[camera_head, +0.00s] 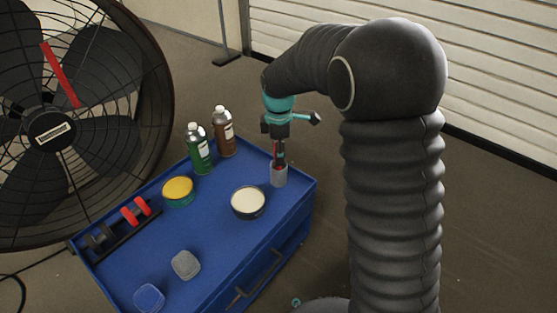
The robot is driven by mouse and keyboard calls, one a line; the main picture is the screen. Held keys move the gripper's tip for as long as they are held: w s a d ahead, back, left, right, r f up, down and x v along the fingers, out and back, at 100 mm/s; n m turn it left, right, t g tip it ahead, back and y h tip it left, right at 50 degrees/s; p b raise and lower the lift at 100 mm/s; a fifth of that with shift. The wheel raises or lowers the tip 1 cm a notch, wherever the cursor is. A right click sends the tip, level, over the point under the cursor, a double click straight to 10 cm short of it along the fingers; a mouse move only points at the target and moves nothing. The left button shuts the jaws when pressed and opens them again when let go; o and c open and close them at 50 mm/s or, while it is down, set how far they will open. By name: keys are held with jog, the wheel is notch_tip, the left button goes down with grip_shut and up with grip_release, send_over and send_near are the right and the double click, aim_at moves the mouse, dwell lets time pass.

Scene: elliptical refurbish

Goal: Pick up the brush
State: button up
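A small grey cup (279,176) stands near the far right corner of the blue cabinet top. A thin dark and red shape (280,157) rises from the cup, upright; it may be the brush handle, but it is too small to be sure. My gripper (279,150) points down directly above the cup, at the upper end of this shape. Its fingers are tiny and dark here, so I cannot tell whether they are open, shut or touching the shape. Any bristles are hidden.
A green bottle (199,149) and a brown bottle (224,132) stand left of the cup. A cream-filled bowl (248,203), a yellow tub (178,191), a rack (122,229) and two small containers share the blue cabinet top (222,261). A large fan (95,70) stands left.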

grip_shut()
